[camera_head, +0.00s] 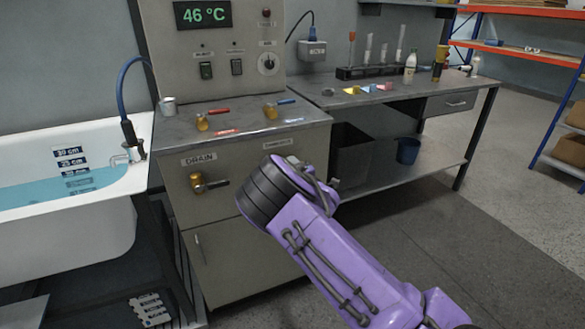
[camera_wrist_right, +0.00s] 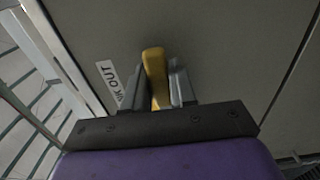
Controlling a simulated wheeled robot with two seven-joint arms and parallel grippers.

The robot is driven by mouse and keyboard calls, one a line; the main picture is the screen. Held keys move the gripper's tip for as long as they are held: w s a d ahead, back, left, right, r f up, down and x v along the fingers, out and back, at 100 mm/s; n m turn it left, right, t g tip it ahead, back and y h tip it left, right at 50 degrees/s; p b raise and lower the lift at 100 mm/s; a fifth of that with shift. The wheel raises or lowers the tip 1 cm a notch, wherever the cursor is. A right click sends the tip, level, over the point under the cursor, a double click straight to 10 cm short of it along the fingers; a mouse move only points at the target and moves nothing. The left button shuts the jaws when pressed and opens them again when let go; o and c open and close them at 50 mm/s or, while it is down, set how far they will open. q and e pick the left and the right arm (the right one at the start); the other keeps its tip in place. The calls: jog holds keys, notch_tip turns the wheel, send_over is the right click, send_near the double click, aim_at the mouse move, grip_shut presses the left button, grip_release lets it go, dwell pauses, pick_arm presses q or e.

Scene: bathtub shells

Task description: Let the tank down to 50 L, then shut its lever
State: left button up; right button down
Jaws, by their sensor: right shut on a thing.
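In the right wrist view my right gripper (camera_wrist_right: 159,82) is shut on a yellow lever (camera_wrist_right: 154,62), with one grey finger on each side of it. In the head view my purple right arm reaches the cabinet front (camera_head: 240,262). It hides the lever and the gripper there, just below a small label (camera_head: 276,144). No tank or litre scale can be made out. My left gripper is not in view.
A bathtub (camera_head: 110,222) with blue water (camera_head: 60,192) and cm marks stands at left. The cabinet carries a drain valve (camera_head: 198,183), red and blue handled taps on top, and a display (camera_head: 203,14) reading 46 °C. A bench (camera_head: 425,98) with bottles stands at right.

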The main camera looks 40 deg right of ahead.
jog(key=c, duration=1)
grip_release()
jog(key=shift+s, duration=0.1)
jog(key=v, duration=1)
jog(key=shift+s, duration=0.25)
jog(key=shift+r, duration=0.1)
